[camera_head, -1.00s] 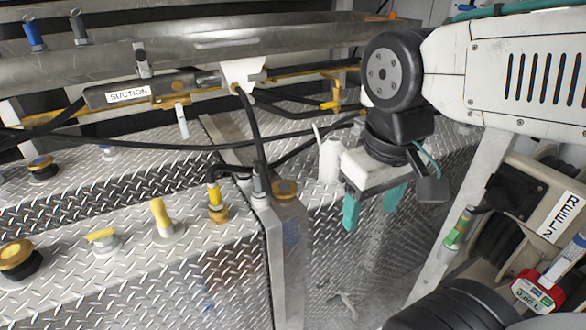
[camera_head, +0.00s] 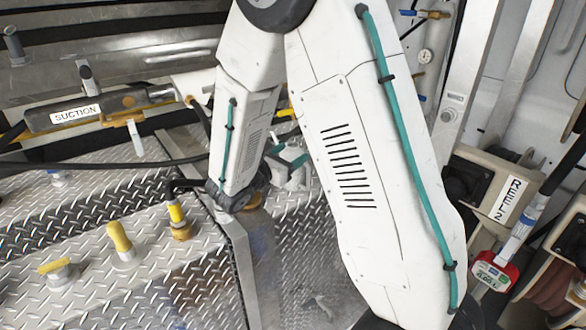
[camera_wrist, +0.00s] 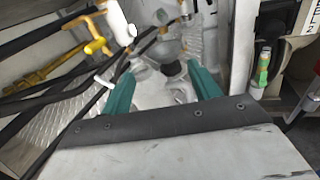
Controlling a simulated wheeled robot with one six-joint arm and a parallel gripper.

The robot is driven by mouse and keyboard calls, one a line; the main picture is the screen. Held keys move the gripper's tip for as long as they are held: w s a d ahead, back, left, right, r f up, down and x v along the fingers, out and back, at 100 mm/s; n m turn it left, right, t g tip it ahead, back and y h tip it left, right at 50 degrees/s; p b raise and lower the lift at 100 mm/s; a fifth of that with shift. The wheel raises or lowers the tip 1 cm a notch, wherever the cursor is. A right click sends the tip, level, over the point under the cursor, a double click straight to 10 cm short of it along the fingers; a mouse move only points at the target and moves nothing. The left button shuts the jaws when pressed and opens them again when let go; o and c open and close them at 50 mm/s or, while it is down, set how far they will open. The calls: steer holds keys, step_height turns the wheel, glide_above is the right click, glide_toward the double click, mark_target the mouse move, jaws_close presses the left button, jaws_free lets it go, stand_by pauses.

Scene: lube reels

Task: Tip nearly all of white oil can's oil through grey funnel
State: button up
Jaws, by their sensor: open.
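In the head view my gripper (camera_head: 287,150) is small and partly hidden behind my arm. A greyish rounded thing, perhaps the grey funnel (camera_wrist: 168,48), lies beyond the gap between the fingers; I cannot tell for sure. In the head view I cannot pick out the can or the funnel clearly, as my arm covers much of that area.
Yellow valves (camera_head: 120,240) rise from the diamond-plate deck (camera_head: 60,215) at left. The suction pipe (camera_head: 75,115) and black hoses run across behind it. A reel unit marked REEL 2 (camera_head: 508,200) and a red-bodied meter nozzle (camera_head: 495,270) stand at right.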

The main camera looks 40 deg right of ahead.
mark_target(290, 149)
steer(key=shift+w+a+f+n+t, duration=0.25)
steer(key=shift+w+f+n+t, duration=0.15)
steer(key=shift+w+f+n, duration=0.15)
steer(key=shift+w+a+f+n+t, duration=0.25)
steer(key=shift+w+f+n+t, duration=0.2)
steer(key=shift+w, duration=0.15)
steer(key=shift+w+d, duration=0.3)
steer(key=x, duration=0.7)
steer(key=shift+w+a, duration=0.15)
steer(key=shift+w, duration=0.1)
jaws_close()
